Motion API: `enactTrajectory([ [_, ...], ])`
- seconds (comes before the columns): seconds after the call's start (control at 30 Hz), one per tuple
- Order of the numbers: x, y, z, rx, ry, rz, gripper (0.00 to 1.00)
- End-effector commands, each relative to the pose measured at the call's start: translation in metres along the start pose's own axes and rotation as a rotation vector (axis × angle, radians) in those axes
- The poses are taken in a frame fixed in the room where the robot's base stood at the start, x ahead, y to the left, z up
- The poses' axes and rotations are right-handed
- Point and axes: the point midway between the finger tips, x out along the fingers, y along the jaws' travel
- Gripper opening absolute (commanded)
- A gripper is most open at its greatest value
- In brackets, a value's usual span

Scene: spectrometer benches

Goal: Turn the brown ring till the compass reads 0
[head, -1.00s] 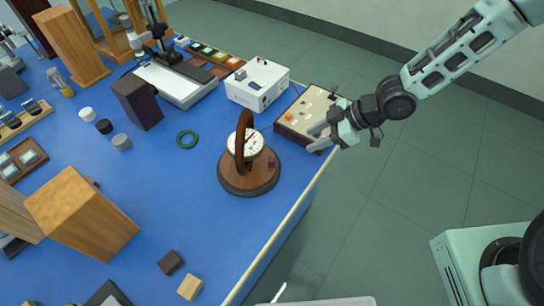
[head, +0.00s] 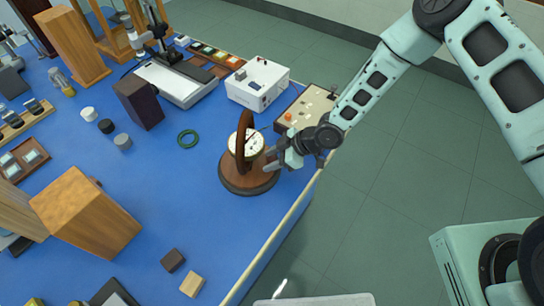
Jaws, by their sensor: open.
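The brown ring (head: 241,138) stands upright on a round wooden base (head: 236,186), near the right edge of the blue table. The compass (head: 254,144) is a pale round dial set at the ring's middle; its reading is too small to make out. My gripper (head: 268,160) is open, just right of the dial and above the right side of the base. Its fingers point left toward the compass. I cannot tell whether a finger touches it. The gripper hides part of the base's right side.
A white box (head: 256,84) and a beige panel with an orange knob (head: 300,108) stand behind the compass. Two small blocks, dark (head: 172,260) and light (head: 191,285), lie in front. The blue table (head: 150,205) is clear left of the base.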

Motion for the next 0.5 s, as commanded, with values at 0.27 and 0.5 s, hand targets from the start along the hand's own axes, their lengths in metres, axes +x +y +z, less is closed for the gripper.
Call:
enactTrajectory([
  [0.27, 0.0011, 0.0003, 0.0002, 0.0, 0.0, 0.001, 0.39],
  [0.5, 0.0009, 0.0002, 0.0001, 0.0, 0.0, 0.0, 0.0],
])
